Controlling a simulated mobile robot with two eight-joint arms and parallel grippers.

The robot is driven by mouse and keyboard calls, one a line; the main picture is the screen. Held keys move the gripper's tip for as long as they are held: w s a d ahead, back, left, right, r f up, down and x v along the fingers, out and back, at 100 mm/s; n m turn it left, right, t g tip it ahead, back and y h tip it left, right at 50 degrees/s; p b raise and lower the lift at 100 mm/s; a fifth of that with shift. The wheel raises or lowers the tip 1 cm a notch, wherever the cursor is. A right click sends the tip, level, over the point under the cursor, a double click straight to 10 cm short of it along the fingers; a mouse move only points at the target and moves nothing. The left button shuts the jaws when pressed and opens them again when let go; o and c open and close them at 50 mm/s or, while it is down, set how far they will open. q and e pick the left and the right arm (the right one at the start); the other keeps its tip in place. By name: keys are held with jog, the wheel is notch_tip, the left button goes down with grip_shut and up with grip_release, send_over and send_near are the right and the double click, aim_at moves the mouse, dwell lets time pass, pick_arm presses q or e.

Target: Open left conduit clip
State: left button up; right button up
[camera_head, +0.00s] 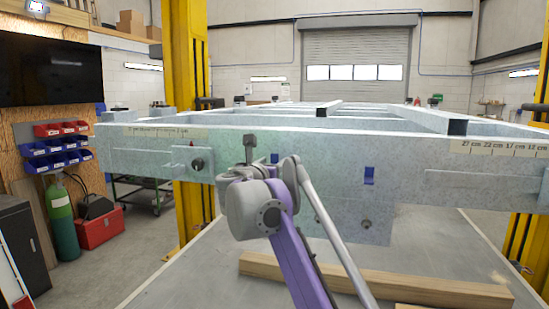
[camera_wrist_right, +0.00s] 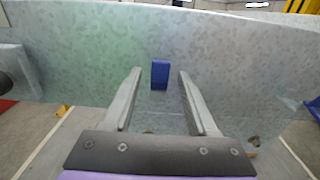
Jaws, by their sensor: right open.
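The left conduit clip (camera_head: 275,158) is a small blue piece on the front face of the grey metal frame beam (camera_head: 325,160), just right of my right gripper (camera_head: 256,165) in the head view. My wrist hides part of the area around it. In the right wrist view the left clip (camera_wrist_right: 160,75) shows between the tips of the two open fingers of my right gripper (camera_wrist_right: 160,83). The fingers look empty, and I see no contact with the clip. Whether the clip is open or closed is too small to tell. My left gripper is not in view.
A second blue clip (camera_head: 369,175) sits farther right on the beam. A bolted plate (camera_head: 190,160) is to the left. Wooden beams (camera_head: 400,287) lie low in front. Yellow posts (camera_head: 186,80) stand at both sides of the frame.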

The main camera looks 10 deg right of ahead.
jog(key=shift+x, duration=1.1)
grip_shut()
